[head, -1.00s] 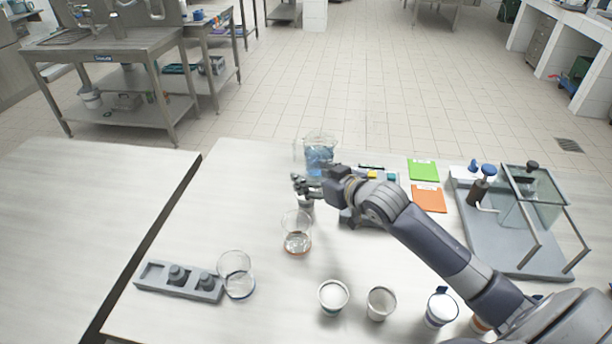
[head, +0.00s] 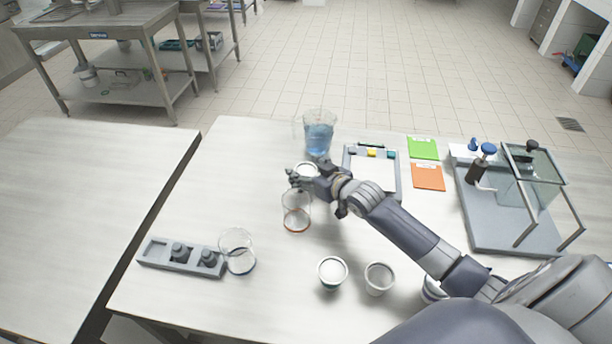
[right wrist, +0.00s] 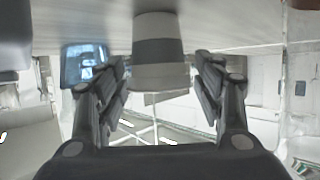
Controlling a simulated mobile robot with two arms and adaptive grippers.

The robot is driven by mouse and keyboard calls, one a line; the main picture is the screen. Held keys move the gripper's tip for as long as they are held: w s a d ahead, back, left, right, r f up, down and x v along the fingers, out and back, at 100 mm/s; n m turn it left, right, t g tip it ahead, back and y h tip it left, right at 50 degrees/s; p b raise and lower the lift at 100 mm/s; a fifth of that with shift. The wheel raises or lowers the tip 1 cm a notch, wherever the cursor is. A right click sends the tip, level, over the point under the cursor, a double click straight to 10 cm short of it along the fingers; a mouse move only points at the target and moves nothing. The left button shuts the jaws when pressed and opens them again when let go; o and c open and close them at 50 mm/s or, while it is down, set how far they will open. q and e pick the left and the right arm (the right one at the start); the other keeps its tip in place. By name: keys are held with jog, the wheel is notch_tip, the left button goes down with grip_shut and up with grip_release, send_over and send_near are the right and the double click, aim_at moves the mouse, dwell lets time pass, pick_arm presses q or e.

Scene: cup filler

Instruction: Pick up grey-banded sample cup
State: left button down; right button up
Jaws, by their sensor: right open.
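The grey-banded sample cup (right wrist: 160,48) stands between my right fingers in the right wrist view, white with a broad grey band. In the head view its pale rim (head: 307,168) shows just past my fingers, and its lower part is hidden. My right gripper (head: 293,178) is open around the cup, with a gap on both sides. Its fingers also show in the right wrist view (right wrist: 160,66). My left gripper is out of view.
A beaker of blue liquid (head: 319,136) stands behind the cup. An orange-based glass (head: 296,222) stands just in front. Two white cups (head: 331,274) (head: 379,279) stand nearer. A grey tray (head: 154,256), another glass (head: 238,252) and a glass-walled apparatus (head: 508,222) flank open table.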

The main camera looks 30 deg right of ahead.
aim_at(298, 167)
jog(key=shift+x, duration=2.25)
jog(key=shift+c, duration=0.2)
jog(key=c, duration=1)
jog(key=shift+c, duration=0.9)
